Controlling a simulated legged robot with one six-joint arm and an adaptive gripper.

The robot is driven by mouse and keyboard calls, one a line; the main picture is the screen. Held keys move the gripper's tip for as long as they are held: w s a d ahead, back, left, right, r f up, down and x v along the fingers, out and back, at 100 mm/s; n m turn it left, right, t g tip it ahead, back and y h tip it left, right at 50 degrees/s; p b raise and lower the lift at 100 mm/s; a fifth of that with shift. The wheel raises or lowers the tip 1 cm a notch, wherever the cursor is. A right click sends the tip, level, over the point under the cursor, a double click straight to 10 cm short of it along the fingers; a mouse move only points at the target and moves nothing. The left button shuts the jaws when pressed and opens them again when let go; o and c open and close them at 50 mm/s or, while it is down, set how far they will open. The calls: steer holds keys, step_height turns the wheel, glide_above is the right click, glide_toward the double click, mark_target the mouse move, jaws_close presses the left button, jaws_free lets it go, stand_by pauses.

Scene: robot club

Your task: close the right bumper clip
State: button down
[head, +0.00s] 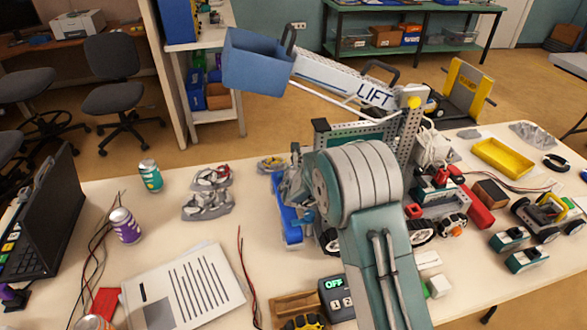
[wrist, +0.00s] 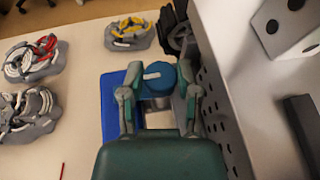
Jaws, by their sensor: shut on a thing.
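The robot with the LIFT arm (head: 375,92) stands on the table, with a blue bumper (head: 290,228) along its near left side. In the wrist view the bumper (wrist: 113,112) lies left of and under my fingers. A round blue clip part (wrist: 160,76) with a white bar sits between the fingertips. My gripper (wrist: 158,92) is shut on this clip part, one finger on each side. In the head view my gripper (head: 297,192) is at the bumper, and my arm hides much of the clip area. I cannot tell whether the clip is fully closed.
A perforated grey plate (wrist: 222,120) rises close to the right of my fingers. Grey trays of cables (head: 208,205) lie to the left. A paper sheet (head: 185,290) and a black control box with a green display (head: 336,298) lie nearer.

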steer(key=shift+s+a+f, duration=0.1)
steer(key=shift+s+f, duration=0.05)
steer(key=shift+f, duration=0.15)
steer(key=shift+c, duration=1.6)
jaws_free()
steer(key=shift+r, duration=0.1)
steer(key=shift+r, duration=0.1)
steer(key=shift+m+h, duration=0.3)
steer(key=shift+m+h, duration=0.4)
